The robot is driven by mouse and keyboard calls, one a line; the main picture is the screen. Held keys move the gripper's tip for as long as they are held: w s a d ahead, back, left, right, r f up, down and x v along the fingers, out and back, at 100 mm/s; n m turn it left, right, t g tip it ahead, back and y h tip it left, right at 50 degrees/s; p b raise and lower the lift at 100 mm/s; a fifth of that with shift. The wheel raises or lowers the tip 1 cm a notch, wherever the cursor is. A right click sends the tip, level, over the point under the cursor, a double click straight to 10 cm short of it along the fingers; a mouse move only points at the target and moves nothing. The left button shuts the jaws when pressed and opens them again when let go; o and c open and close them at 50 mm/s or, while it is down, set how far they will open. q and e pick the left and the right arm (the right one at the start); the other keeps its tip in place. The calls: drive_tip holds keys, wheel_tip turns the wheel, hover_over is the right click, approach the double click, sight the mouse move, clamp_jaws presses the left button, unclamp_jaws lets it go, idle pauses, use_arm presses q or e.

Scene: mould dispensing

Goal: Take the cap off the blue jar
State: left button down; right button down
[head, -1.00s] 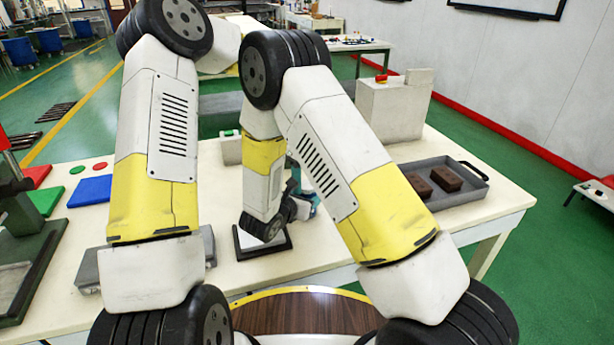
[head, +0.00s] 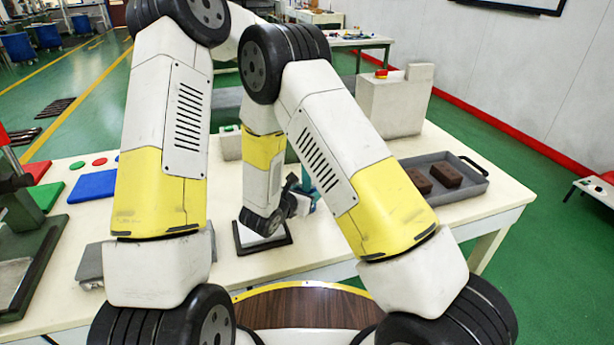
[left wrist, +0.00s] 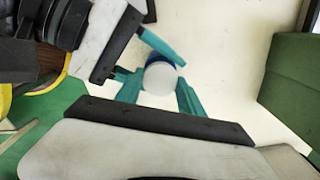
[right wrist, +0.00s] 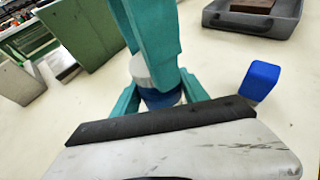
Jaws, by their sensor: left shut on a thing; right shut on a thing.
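The blue jar (right wrist: 162,98) stands upright, seen in the right wrist view, with a white cap (right wrist: 141,70) at its top. In the left wrist view I look down on the round white cap (left wrist: 160,78), with blue showing along its far edge. My left gripper (left wrist: 160,90) is shut on the cap from above. My right gripper (right wrist: 160,97) is shut around the jar's blue body from the side. The left gripper's teal fingers (right wrist: 148,35) hide part of the cap in the right wrist view. In the head view my arms hide the jar.
A grey tray (head: 460,192) with brown blocks (head: 447,174) is at the table's right. A blue plate (head: 93,186) lies at the left.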

use_arm(q)
drive_tip(key=shift+n, duration=0.5)
drive_tip(key=c, duration=0.7)
unclamp_jaws()
drive_tip(key=shift+r, duration=0.1)
drive_tip(key=shift+r, duration=2.2)
use_arm(e)
drive_tip(key=c, duration=0.5)
unclamp_jaws()
